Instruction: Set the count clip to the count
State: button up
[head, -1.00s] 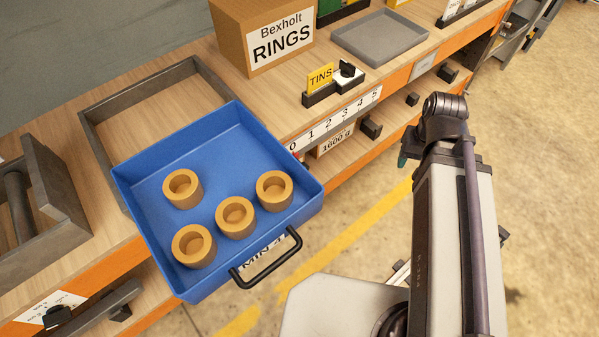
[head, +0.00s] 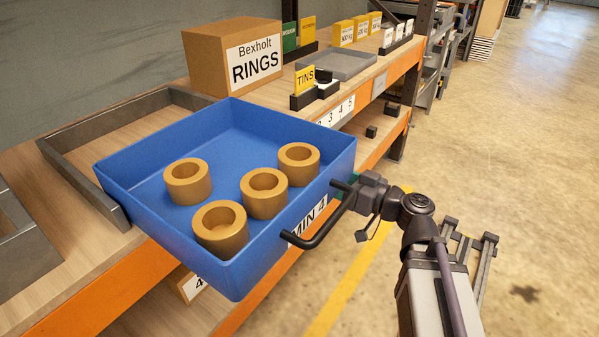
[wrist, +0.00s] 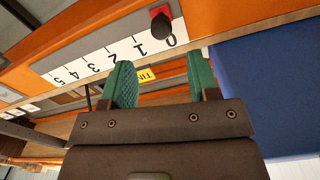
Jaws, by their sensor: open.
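The count clip (wrist: 161,25), red with a dark knob, sits on the shelf-edge number strip (wrist: 95,62) at the 0 in the wrist view. The strip reads 0 to 5, upside down there. In the head view only the strip's higher numbers (head: 338,112) show; the tray hides the clip. My gripper (wrist: 162,80) has two green pads, apart and empty, facing the strip beside the clip, on the side of the higher numbers. The blue tray (head: 130,185) holds several tan rings (head: 264,193) and has a label reading MIN 4 (head: 309,218).
The tray overhangs the shelf's front edge, its black handle (head: 318,238) close to my wrist. In the wrist view its blue wall (wrist: 270,85) is right of my fingers. A RINGS box (head: 232,58), a TINS card (head: 306,80) and a grey tray (head: 338,64) stand behind.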

jog(key=x, duration=1)
jog(key=shift+a, duration=0.2)
jog(key=shift+c, duration=0.3)
grip_shut()
